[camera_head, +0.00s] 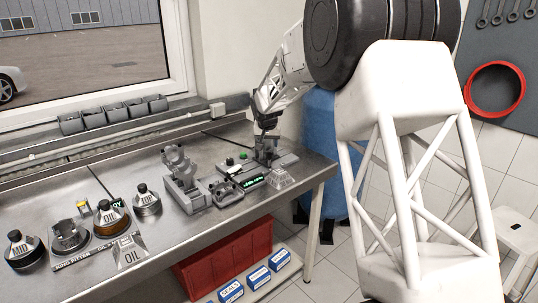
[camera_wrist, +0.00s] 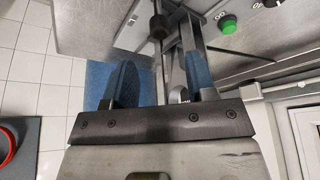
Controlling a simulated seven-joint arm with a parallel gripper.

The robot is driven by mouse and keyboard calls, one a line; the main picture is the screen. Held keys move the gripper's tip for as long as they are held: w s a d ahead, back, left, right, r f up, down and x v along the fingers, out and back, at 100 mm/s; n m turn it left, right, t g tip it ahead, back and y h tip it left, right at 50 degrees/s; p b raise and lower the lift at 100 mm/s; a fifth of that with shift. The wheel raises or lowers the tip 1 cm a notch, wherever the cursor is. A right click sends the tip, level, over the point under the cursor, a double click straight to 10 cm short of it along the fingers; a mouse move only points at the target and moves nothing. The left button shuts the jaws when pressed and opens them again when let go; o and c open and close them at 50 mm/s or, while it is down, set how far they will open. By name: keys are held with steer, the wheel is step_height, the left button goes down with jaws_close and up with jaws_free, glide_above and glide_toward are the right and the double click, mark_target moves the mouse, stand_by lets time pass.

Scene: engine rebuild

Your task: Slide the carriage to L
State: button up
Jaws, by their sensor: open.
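The grey carriage (camera_head: 267,147) appears to be the upright block on a rail fixture at the right end of the steel bench; its outline is partly covered by my gripper. My gripper (camera_head: 266,125) points down at it from above. In the wrist view my gripper (camera_wrist: 158,62) has its two blue-tinted fingers apart, with grey metal parts and a rod (camera_wrist: 158,45) ending in a dark knob (camera_wrist: 159,26) showing between and beyond them. I cannot tell whether the fingers touch anything.
A green button (camera_head: 243,155) and a lit green display (camera_head: 253,180) sit beside the fixture. The bench's right edge is close to the fixture.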

mark_target(269, 154)
steer(key=shift+x, duration=3.85)
steer(key=shift+c, duration=0.2)
jaws_close()
